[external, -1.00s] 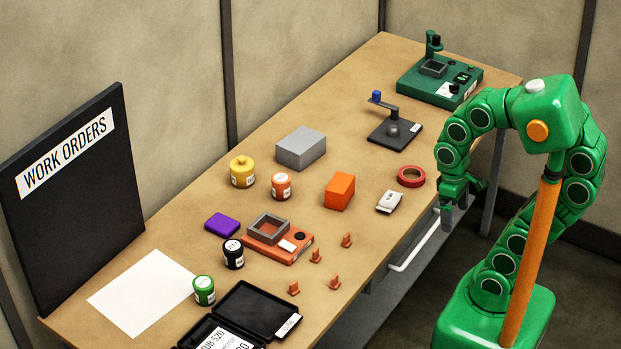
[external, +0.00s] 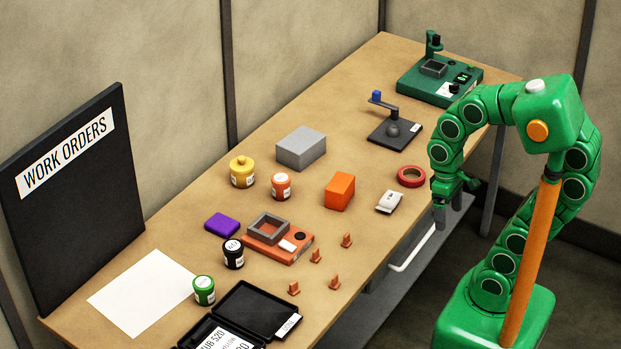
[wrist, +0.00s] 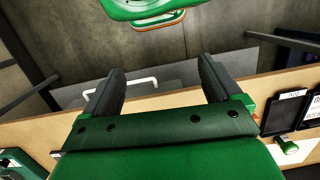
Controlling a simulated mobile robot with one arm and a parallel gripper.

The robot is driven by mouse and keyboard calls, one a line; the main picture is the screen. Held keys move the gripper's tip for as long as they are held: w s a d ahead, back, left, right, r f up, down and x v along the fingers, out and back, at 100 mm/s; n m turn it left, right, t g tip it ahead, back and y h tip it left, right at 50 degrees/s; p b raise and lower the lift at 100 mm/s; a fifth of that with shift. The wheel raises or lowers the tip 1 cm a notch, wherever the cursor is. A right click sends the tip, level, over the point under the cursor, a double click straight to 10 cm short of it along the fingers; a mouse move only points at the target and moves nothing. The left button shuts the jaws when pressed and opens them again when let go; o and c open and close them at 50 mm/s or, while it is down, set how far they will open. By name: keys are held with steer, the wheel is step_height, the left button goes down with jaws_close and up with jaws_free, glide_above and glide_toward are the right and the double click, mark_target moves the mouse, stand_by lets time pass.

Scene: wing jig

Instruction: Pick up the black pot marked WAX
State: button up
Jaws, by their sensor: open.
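A small black pot (external: 233,253) with a white label stands upright on the workbench, left of the orange fixture; its lettering is too small to read for sure. It is not seen in the wrist view. My gripper (external: 456,200) is at the bench's right front edge, far to the right of the pot. In the wrist view my gripper (wrist: 160,82) has its two dark fingers wide apart, with nothing between them.
A green pot (external: 204,290), open black case (external: 258,310), purple block (external: 222,224), orange fixture (external: 294,249) and several small orange pegs surround the pot. Orange (external: 281,186) and yellow (external: 242,173) pots, a grey block (external: 301,148) and an orange block (external: 340,191) stand farther back.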

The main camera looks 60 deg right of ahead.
steer(key=w+a+m+g+y, duration=0.1)
steer(key=w+a+m+y, duration=0.1)
steer(key=w+a, duration=0.4)
steer(key=w+a+m+y, duration=0.2)
steer(key=w+a, duration=0.1)
steer(key=w, duration=0.5)
steer(key=m+t+y, duration=0.1)
steer(key=m+y, duration=0.8)
steer(key=m, duration=0.3)
glide_toward(234, 244)
steer(key=a, duration=0.3)
steer(key=shift+s+f, duration=0.15)
steer(key=shift+f, duration=0.65)
steer(key=shift+x, duration=3.8)
steer(key=shift+r, duration=0.2)
steer(key=c, duration=1.1)
